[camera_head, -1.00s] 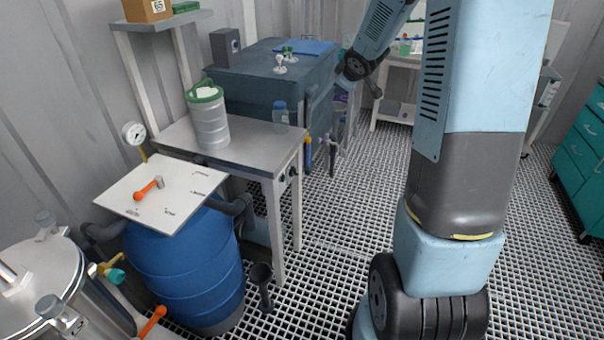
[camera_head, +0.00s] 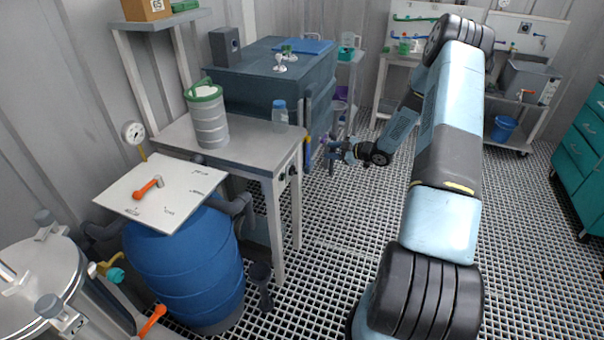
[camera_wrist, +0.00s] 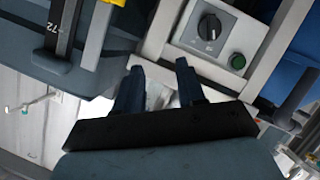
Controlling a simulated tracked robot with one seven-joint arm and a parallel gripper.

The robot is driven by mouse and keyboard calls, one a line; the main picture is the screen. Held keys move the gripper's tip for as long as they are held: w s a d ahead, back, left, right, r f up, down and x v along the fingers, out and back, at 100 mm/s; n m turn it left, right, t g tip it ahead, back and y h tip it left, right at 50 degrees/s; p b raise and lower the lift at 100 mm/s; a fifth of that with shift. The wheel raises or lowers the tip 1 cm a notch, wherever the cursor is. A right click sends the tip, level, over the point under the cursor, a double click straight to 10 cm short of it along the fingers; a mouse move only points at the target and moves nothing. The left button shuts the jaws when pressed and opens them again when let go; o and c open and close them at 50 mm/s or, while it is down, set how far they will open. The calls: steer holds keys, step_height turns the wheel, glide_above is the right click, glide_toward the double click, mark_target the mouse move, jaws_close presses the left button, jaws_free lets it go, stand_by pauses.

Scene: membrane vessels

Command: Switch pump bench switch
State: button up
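The pump bench (camera_head: 245,155) is a steel-topped table left of centre in the head view, and a small dark control shows on its right end. In the wrist view a grey switch box (camera_wrist: 230,48) carries a black rotary switch (camera_wrist: 209,27) with a pale pointer mark and a green button (camera_wrist: 237,62). The switch's exact setting is too small to read. My gripper (camera_head: 333,151) is right of the bench end, apart from it. In the wrist view my gripper (camera_wrist: 160,66) has its two dark fingers spread with nothing between them, and the switch lies beyond them, up and right.
A dark tank (camera_head: 265,75) stands behind the bench, with pipes and a yellow part near its right side. A blue barrel (camera_head: 190,265) with a white panel (camera_head: 165,192) stands in front of the bench.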

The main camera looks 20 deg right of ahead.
mark_target(296, 171)
steer(key=s+a+f+n+y, duration=0.1)
steer(key=s+f+y, duration=0.45)
steer(key=f, duration=0.45)
steer(key=x, duration=1.3)
steer(key=shift+a, duration=0.35)
steer(key=shift+c, duration=0.3)
steer(key=shift+s, duration=0.1)
jaws_close()
